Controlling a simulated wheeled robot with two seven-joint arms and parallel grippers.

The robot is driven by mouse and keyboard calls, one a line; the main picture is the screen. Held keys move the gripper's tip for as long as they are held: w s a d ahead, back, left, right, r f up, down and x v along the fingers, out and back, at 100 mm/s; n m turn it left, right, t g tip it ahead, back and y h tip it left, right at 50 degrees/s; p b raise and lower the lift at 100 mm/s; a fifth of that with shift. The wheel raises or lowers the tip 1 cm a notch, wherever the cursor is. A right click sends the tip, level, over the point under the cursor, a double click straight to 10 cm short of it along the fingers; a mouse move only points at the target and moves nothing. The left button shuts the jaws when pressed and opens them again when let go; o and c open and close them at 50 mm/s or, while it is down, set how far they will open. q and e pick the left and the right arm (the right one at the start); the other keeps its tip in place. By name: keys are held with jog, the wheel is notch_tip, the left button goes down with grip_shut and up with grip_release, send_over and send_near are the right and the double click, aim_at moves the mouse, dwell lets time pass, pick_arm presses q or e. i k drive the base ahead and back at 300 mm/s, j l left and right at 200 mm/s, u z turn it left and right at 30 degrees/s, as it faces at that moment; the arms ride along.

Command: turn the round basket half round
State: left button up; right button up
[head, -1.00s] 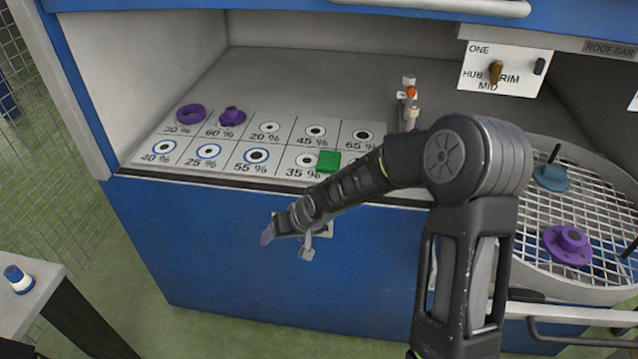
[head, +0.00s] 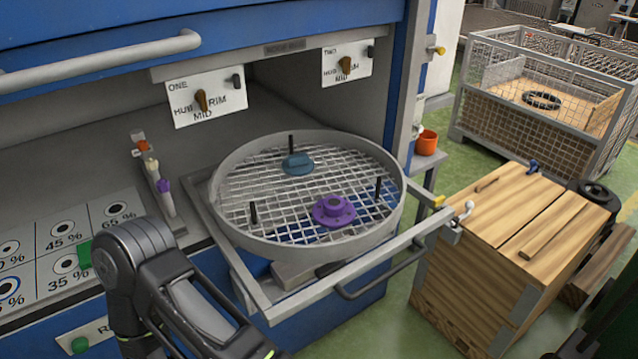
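The round basket (head: 232,229) is a grey rim around a wire mesh floor. It sits on a pulled-out frame (head: 262,296) at the front of the blue cabinet. A purple flanged part (head: 333,210) lies on the mesh toward the front right. A blue-grey part (head: 298,164) lies near the back. Several black pegs (head: 253,213) stand up from the mesh. One of my arms shows at the lower left, apart from the basket. Its gripper is out of the frame, and the other gripper does not show either.
A wooden crate (head: 518,255) stands close to the frame's right corner. A mesh cage (head: 540,105) stands behind it. An orange cup (head: 426,142) is on a small stand beside the cabinet. Selector plates (head: 205,98) hang above the basket. A percentage board (head: 65,245) lies at left.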

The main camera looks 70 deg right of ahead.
aim_at(345, 249)
jog(key=z, duration=2.7)
jog(key=i+j, duration=0.1)
jog(key=j, duration=0.25)
jog(key=i+j, duration=0.1)
jog(key=j, duration=0.2)
jog(key=k+l+z, duration=0.15)
jog(key=z, duration=0.3)
jog(key=l, duration=0.1)
